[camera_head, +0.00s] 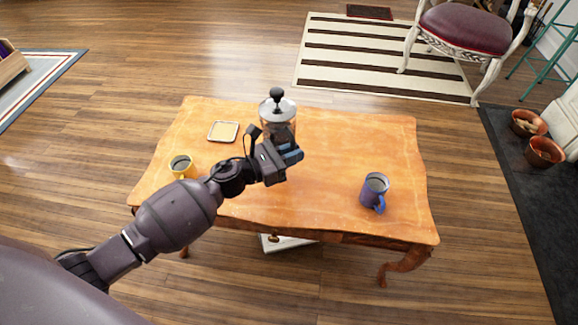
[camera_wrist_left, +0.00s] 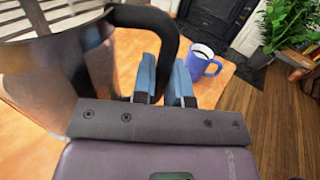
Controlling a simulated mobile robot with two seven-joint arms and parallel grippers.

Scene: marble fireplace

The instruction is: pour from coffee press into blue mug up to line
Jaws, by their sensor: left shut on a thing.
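In the left wrist view the gripper's blue fingers (camera_wrist_left: 165,80) are shut on the black handle of the coffee press (camera_wrist_left: 145,17). The blue mug (camera_head: 374,191) stands upright at the right of the table, apart from the press, with dark contents inside. The blue mug also shows in the left wrist view (camera_wrist_left: 201,62). I cannot make out a line on it. My right gripper is not in view.
The wooden table (camera_head: 325,160) is clear between the press and the blue mug. A small square coaster (camera_head: 223,131) lies at the back left.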

